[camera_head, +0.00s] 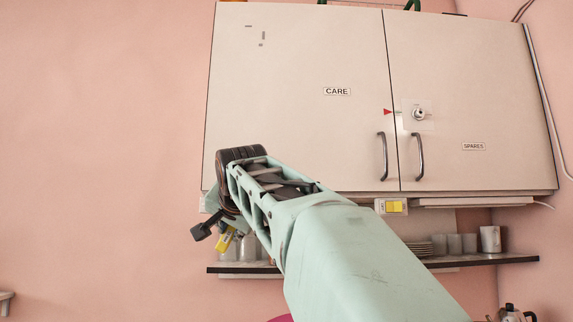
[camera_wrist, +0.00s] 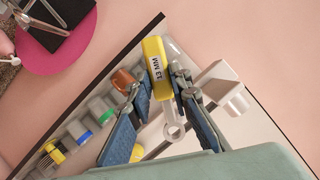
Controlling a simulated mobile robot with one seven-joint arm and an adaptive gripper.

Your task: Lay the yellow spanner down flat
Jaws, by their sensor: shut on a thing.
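The ring end points back toward the palm and the yellow part reaches past the fingertips. In the head view a yellow piece of the spanner (camera_head: 225,241) shows beside the dark fingers of my gripper (camera_head: 211,229), left of the shelf items. My arm hides part of it there.
A wall cabinet (camera_head: 295,110) marked CARE and SPARES hangs above a dark-edged shelf (camera_head: 490,259). The shelf holds cups (camera_head: 455,244), plates (camera_head: 418,248) and a mug (camera_head: 490,239). Jars with coloured lids (camera_wrist: 78,131) and a pink round surface (camera_wrist: 45,58) show in the wrist view.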

